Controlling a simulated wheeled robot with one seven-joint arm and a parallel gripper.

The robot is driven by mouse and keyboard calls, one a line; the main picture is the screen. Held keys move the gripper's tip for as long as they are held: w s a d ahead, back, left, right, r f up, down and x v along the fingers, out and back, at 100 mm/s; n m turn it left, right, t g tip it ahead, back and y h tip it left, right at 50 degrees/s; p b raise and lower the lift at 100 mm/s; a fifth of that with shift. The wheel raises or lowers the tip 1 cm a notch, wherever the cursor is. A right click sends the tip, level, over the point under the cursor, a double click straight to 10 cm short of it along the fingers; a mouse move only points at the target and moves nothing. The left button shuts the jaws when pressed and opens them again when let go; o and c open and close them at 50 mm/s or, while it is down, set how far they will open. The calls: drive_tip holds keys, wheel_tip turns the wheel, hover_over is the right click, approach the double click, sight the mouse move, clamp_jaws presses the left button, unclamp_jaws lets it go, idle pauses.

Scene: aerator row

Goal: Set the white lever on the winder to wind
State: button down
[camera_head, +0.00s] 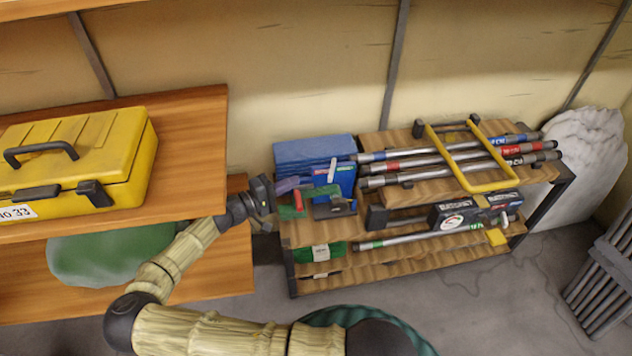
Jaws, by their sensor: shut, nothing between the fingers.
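A white lever (332,170) stands up, slightly tilted, at the front of a blue boxy unit (344,182), which looks like the winder. The unit sits at the left end of a wooden bench top. A short red lever (298,200) stands to the left of the white one. My gripper (270,198) is at the bench's left end, left of both levers and apart from the white one. It is shut and empty. Its fingertips are small and hard to make out. Any markings beside the white lever are too small to read.
Blue stacked cases (312,150) stand behind the unit. Metal tubes (430,160) and a yellow-handled frame (492,187) lie to the right on the bench (390,195). A yellow toolbox (85,155) sits on the left shelf (195,120), near my arm.

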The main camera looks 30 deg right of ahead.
sight(332, 170)
drive_tip(key=s+d+b, duration=0.2)
drive_tip(key=d, duration=0.5)
drive_tip(key=shift+d, duration=0.15)
idle(0.3)
drive_tip(key=shift+s+n+t, duration=0.1)
drive_tip(key=shift+n+t, duration=0.2)
drive_tip(key=shift+t, duration=0.2)
